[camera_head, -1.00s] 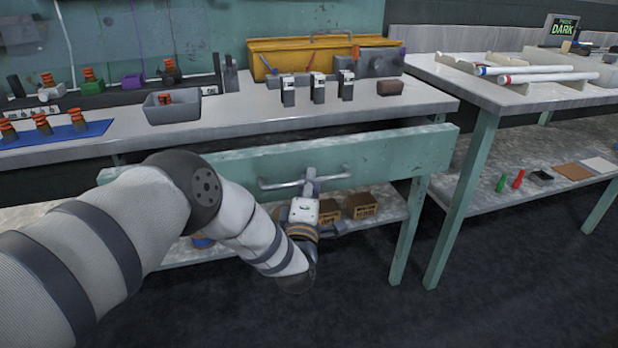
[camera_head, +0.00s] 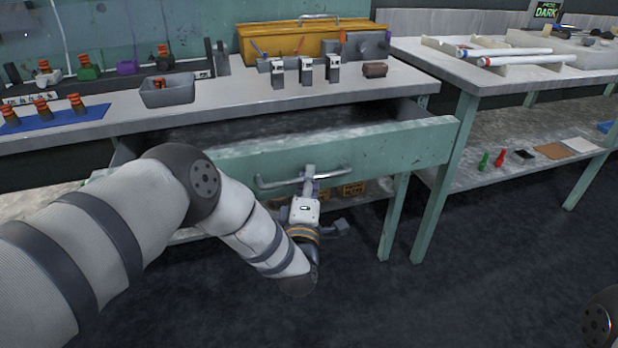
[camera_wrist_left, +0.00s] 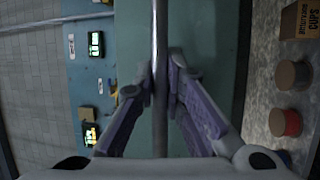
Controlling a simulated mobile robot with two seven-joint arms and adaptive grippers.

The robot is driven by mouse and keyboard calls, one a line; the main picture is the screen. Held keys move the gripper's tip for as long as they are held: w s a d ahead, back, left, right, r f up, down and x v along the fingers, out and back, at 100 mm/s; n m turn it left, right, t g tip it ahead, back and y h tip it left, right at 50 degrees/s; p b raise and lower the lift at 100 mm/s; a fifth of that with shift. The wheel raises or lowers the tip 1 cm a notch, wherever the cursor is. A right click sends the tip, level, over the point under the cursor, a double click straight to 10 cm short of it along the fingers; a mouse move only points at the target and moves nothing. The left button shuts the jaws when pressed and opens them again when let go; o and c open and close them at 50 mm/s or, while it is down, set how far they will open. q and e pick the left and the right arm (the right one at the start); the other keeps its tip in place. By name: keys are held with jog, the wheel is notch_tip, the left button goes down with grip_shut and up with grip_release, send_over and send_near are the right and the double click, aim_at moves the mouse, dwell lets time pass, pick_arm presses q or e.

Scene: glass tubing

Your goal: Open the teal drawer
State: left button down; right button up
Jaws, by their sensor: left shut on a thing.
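The teal drawer (camera_head: 388,148) under the workbench stands partly pulled out, and its dark inside shows behind the front panel. A metal bar handle (camera_head: 335,172) runs across the front of the drawer. My left gripper (camera_head: 309,173) is shut on the handle near its middle. In the left wrist view the handle (camera_wrist_left: 160,40) runs between the two purple-lined fingers (camera_wrist_left: 160,88), against the teal drawer front (camera_wrist_left: 204,30). My right gripper is not in view.
The workbench top (camera_head: 225,112) carries a grey bin (camera_head: 168,92), a yellow toolbox (camera_head: 290,42) and several small devices. A second table (camera_head: 480,72) with tubes stands at the right. Boxes (camera_head: 352,188) sit on the shelf below the drawer. The floor in front is clear.

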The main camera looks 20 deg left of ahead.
pick_arm(q)
jog(key=c, duration=1.9)
grip_release()
jog(key=v, duration=1.2)
